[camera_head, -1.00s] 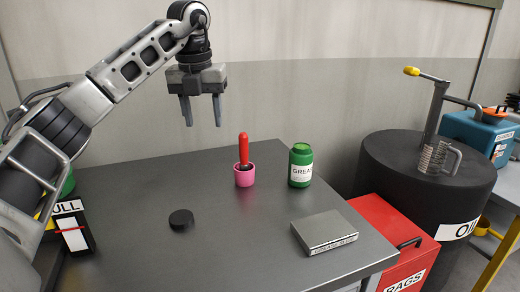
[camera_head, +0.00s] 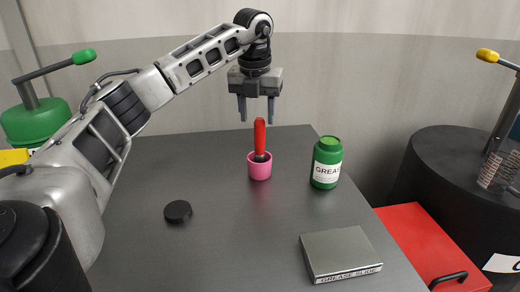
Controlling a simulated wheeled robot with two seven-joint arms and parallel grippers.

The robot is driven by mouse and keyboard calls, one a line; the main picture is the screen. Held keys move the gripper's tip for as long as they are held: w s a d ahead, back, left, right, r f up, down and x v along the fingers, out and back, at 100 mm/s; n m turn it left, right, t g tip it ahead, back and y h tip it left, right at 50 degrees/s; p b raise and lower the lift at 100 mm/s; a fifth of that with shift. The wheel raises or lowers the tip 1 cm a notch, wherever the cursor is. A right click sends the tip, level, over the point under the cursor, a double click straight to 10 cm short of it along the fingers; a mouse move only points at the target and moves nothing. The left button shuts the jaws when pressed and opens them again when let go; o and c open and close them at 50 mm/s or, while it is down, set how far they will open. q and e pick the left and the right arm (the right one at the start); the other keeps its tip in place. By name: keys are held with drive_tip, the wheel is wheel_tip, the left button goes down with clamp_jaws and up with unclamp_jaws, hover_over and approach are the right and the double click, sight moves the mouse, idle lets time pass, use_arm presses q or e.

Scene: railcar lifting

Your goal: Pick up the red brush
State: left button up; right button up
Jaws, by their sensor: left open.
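The red brush (camera_head: 260,137) stands upright in a small pink cup (camera_head: 260,170) on the dark grey table (camera_head: 220,225). Its red handle points up and its lower end is hidden inside the cup. My left gripper (camera_head: 257,117) points down with its two fingers apart and empty. In the picture its fingertips are on either side of the top of the handle; I cannot tell whether they are level with it in depth. My right gripper does not show.
A green grease jar (camera_head: 327,163) stands right of the cup. A black round lid (camera_head: 178,211) lies at front left. A flat grey grease box (camera_head: 340,254) lies at front right. A red rag bin (camera_head: 425,245) and a black drum (camera_head: 455,170) stand beyond the table's right edge.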

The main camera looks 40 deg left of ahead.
sight(260, 134)
use_arm(q)
drive_tip(key=shift+w+f+p, duration=0.1)
drive_tip(key=shift+w+f, duration=0.05)
drive_tip(key=shift+f, duration=0.9)
drive_tip(key=shift+w+f+p, duration=0.1)
drive_tip(key=shift+w+f, duration=0.1)
drive_tip(key=shift+f, duration=0.8)
drive_tip(key=shift+w+f+p, duration=0.1)
drive_tip(key=shift+w+f, duration=0.05)
drive_tip(key=shift+f, duration=0.9)
clamp_jaws()
